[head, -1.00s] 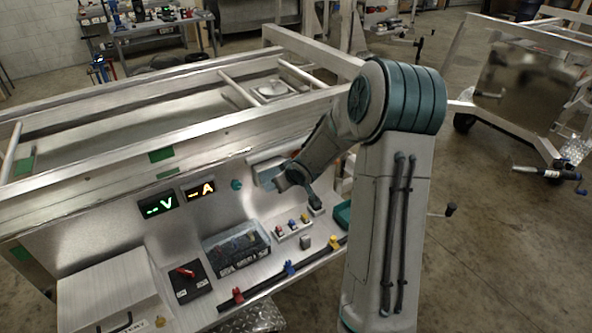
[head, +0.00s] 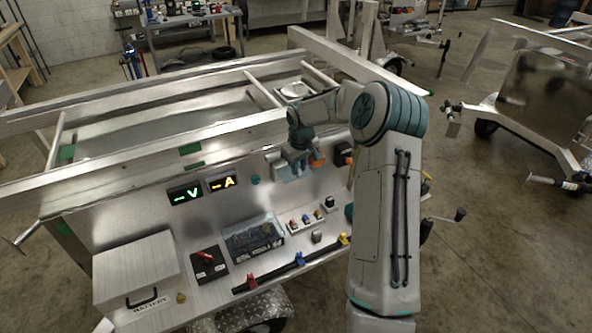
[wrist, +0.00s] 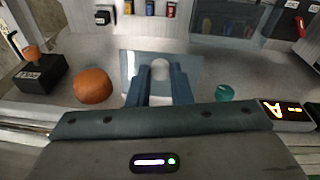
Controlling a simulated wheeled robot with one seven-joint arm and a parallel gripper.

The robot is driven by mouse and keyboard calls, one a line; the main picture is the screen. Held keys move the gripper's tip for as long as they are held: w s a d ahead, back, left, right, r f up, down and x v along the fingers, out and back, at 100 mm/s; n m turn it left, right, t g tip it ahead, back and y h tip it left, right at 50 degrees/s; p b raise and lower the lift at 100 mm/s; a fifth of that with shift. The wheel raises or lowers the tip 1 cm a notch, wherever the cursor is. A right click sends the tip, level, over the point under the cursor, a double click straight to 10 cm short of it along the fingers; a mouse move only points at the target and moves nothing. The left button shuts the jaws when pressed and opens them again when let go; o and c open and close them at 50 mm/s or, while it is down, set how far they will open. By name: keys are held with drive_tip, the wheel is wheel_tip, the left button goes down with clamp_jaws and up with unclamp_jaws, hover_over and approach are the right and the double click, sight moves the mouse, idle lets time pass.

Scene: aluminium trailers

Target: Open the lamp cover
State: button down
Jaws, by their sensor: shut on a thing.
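The lamp cover is a pale, translucent rectangular pane (wrist: 195,70) on the aluminium panel, in the middle of the wrist view. My gripper (wrist: 160,78) is over the pane, with its two blue fingers on either side of a white rounded part. The fingers are closed on this part of the cover. In the head view, my gripper (head: 291,164) is at the upright panel, right of the lit displays, and hides much of the cover. I cannot tell how far the cover stands open.
An orange round part (wrist: 93,86) and a teal knob (wrist: 224,92) flank the cover. The amber display (head: 222,183) is to the left. Below are several small coloured switches (head: 305,220), a clear-lidded box (head: 255,238) and a battery box (head: 135,270).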

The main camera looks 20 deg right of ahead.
drive_tip(key=shift+w+r, duration=0.1)
drive_tip(key=shift+r, duration=0.05)
idle(0.4)
drive_tip(key=c, duration=1.3)
unclamp_jaws()
wheel_tip(320, 180, up, 14)
drive_tip(key=s+b, duration=0.1)
drive_tip(key=b, duration=0.2)
drive_tip(key=shift+s+a, duration=0.2)
drive_tip(key=shift+s, duration=0.15)
drive_tip(key=shift+a, duration=0.1)
